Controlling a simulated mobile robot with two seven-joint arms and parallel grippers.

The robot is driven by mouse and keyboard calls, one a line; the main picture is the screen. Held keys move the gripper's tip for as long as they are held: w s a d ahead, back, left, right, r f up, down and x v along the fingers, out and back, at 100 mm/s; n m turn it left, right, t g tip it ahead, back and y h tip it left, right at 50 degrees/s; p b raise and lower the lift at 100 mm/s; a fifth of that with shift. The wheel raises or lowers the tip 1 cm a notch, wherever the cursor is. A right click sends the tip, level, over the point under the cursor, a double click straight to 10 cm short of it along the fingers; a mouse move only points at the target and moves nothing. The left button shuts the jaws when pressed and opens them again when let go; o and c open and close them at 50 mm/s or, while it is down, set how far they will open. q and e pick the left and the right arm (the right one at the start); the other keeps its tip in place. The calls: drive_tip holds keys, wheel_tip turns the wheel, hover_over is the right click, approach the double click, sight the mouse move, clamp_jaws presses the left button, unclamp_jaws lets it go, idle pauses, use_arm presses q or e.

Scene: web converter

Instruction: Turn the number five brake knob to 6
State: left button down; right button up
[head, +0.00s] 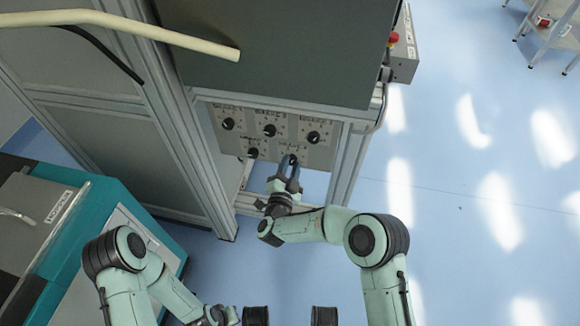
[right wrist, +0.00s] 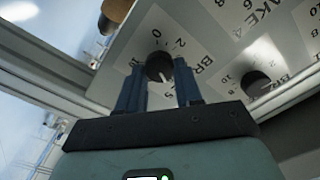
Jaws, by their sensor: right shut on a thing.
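The panel (head: 320,158) carries several dark brake knobs and faces my right arm. My right gripper (head: 290,165) is at the lower right knob (head: 292,158). In the right wrist view, my right gripper (right wrist: 159,90) is shut on this dark round knob (right wrist: 158,67), with a blue finger on each side. A white mark shows on the knob's face, and a dial scale with 0 and 2 shows above it. The finger hides part of its label, and I cannot read the exact setting. My left gripper (head: 222,316) is low in the head view, mostly cut off.
Another knob (right wrist: 255,83) sits close by on the right in the right wrist view. Metal frame posts (head: 350,165) flank the panel. A teal machine (head: 100,225) stands at the left. A red emergency button (head: 393,38) is at the upper right.

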drive_tip(key=shift+f, duration=0.15)
idle(0.3)
drive_tip(key=o, duration=1)
drive_tip(key=shift+o, duration=0.2)
drive_tip(key=shift+s, duration=0.1)
use_arm(q)
drive_tip(key=w+d+r+t+p, duration=0.1)
drive_tip(key=w+r+p, duration=0.2)
drive_tip(key=w+r, duration=0.2)
drive_tip(key=shift+t, duration=0.4)
use_arm(e)
drive_tip(key=v, duration=1.3)
use_arm(q)
drive_tip(key=shift+r, duration=0.1)
use_arm(e)
drive_tip(key=shift+s, duration=0.15)
